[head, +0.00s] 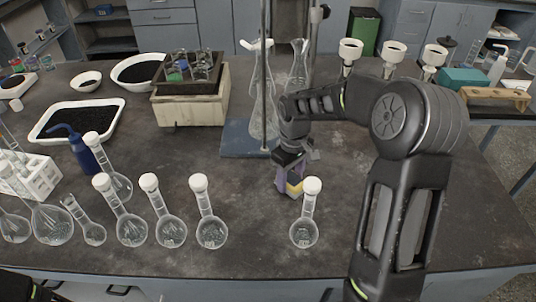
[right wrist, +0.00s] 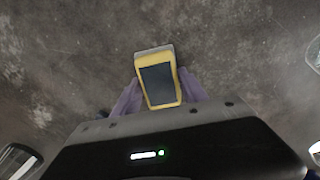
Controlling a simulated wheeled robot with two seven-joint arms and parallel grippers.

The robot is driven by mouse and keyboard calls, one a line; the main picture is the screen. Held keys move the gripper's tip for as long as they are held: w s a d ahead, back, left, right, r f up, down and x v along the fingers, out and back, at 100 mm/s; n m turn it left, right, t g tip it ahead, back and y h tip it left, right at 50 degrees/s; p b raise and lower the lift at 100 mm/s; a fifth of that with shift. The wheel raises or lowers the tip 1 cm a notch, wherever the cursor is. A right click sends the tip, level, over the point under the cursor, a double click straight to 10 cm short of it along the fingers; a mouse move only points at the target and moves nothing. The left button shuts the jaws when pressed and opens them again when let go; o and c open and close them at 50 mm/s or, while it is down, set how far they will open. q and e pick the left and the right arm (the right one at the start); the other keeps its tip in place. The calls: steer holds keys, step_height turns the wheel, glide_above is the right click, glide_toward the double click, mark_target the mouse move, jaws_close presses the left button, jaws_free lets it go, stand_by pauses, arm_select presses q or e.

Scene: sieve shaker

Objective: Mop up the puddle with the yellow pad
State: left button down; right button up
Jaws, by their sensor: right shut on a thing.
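My right gripper (head: 288,186) is over the middle of the bench, behind a round flask. Its purple fingers are shut on the yellow pad (head: 296,187). In the right wrist view, the pad (right wrist: 173,98) sits between the two fingers (right wrist: 160,90). It has a yellow rim, a dark rectangular middle and a greyish far end. Whether it touches the bench cannot be told. I cannot make out a clear puddle; the bench top is dark and mottled. My left gripper is not in view.
The nearest flask (head: 304,231) stands just in front of my right gripper. Several stoppered flasks, such as one flask (head: 211,231), line the front left. A stand base (head: 240,140) with tall flasks is behind. A wooden box (head: 190,108) and black-filled tray (head: 45,133) stand at left.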

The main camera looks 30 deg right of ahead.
step_height(320, 180, up, 2)
steer(key=shift+d+r+p, duration=0.1)
steer(key=shift+r+p, duration=0.1)
steer(key=shift+p, duration=0.2)
steer(key=shift+w+a+r+p, duration=0.1)
steer(key=shift+a+r+p, duration=0.2)
steer(key=shift+r+p, duration=0.4)
steer(key=shift+d+r+p, duration=0.1)
steer(key=shift+r+p, duration=0.4)
steer(key=shift+r, duration=0.4)
steer(key=shift+r+p, duration=0.9)
steer(key=shift+r, duration=0.35)
